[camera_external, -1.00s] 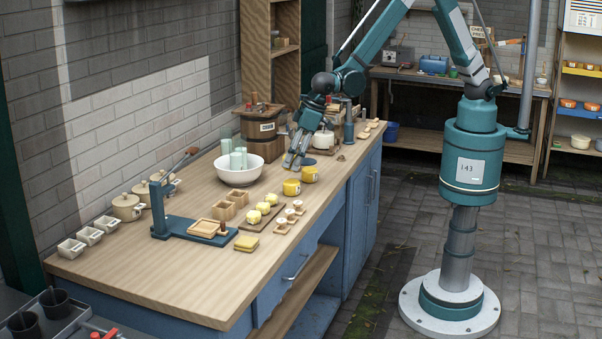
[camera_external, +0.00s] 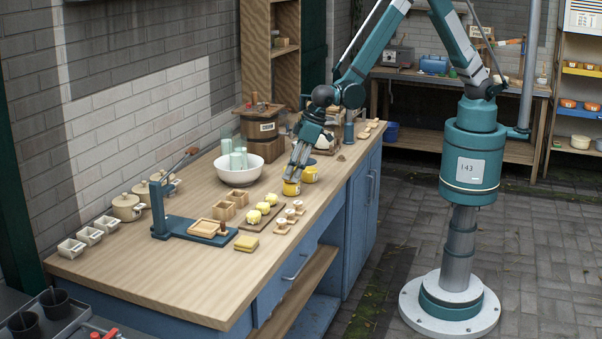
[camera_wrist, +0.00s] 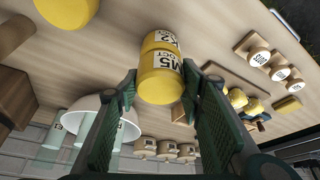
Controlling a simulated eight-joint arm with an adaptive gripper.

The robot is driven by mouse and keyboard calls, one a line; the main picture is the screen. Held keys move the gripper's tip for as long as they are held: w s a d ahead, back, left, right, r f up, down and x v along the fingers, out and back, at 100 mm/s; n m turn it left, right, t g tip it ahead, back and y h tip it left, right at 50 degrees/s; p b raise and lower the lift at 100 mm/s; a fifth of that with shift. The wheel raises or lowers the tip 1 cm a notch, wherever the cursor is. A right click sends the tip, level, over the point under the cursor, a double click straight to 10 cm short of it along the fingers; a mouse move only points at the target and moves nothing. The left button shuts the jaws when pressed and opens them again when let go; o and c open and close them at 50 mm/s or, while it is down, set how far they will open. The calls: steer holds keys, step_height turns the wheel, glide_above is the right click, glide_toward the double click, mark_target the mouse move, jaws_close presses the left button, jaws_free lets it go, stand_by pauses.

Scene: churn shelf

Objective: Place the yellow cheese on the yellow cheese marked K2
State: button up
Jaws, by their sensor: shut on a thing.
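In the wrist view, my gripper (camera_wrist: 160,88) is shut on a yellow cheese marked M5 (camera_wrist: 161,82), a short round block held between the two fingers. The yellow cheese marked K2 (camera_wrist: 163,42) is right behind it, end to end, and the two look touching and in line. In the external view, my gripper (camera_external: 292,178) points down at the nearer yellow cheese (camera_external: 291,189) on the worktop. The fingers hide part of that spot, so the two cheeses cannot be told apart there.
Another yellow cheese (camera_external: 311,175) stands close behind; it also shows in the wrist view (camera_wrist: 68,10). A white bowl with pale green cups (camera_external: 238,172) is to the left. A board with small yellow pieces (camera_external: 256,217) lies in front. The worktop's right edge is near.

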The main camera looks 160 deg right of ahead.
steer(key=shift+f, duration=0.35)
steer(key=o, duration=1)
steer(key=shift+c, duration=0.2)
steer(key=shift+r, duration=0.25)
steer(key=v, duration=1.2)
stand_by(0.4)
